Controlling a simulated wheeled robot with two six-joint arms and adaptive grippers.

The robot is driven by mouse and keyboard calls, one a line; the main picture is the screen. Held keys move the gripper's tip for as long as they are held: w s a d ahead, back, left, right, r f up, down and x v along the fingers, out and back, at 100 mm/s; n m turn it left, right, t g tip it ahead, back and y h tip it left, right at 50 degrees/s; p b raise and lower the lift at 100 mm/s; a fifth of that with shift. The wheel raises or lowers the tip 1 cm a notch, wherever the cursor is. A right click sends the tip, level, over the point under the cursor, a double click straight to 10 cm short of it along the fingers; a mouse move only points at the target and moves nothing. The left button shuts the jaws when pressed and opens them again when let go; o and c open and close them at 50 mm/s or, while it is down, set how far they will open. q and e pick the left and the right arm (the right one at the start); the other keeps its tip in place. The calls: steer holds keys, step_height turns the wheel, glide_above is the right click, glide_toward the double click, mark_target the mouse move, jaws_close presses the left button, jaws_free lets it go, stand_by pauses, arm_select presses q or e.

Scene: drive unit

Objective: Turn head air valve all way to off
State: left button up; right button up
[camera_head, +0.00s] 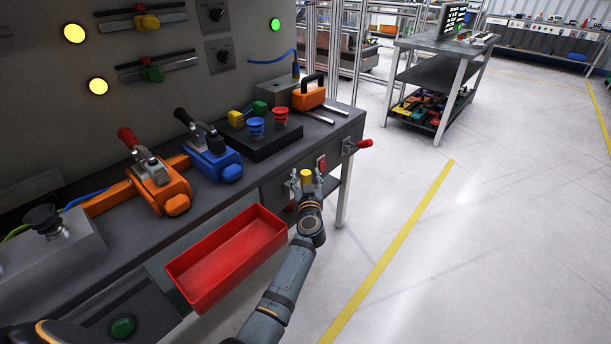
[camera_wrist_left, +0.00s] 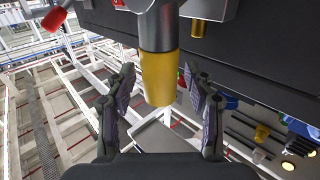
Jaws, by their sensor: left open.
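A valve-like lever with a red handle (camera_head: 365,143) sticks out at the right end of the bench front. Its red tip (camera_wrist_left: 55,17) also shows at the top left in the left wrist view. A yellow-ended cylinder (camera_head: 306,175) points out from the bench front, left of that lever. In the left wrist view this yellow end (camera_wrist_left: 158,78) lies between the fingers. My left gripper (camera_head: 306,187) is open, with a finger to each side of it and visible gaps. I cannot read which fitting is the head air valve. My right gripper is not in view.
A red switch plate (camera_head: 321,163) sits close by on the bench front. An empty red bin (camera_head: 230,262) hangs left of my left arm. Orange (camera_head: 160,185) and blue (camera_head: 210,155) clamps stand on the bench. The floor to the right is clear up to a grey cart (camera_head: 440,78).

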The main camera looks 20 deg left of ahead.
arm_select(q)
jaws_close()
stand_by(0.4)
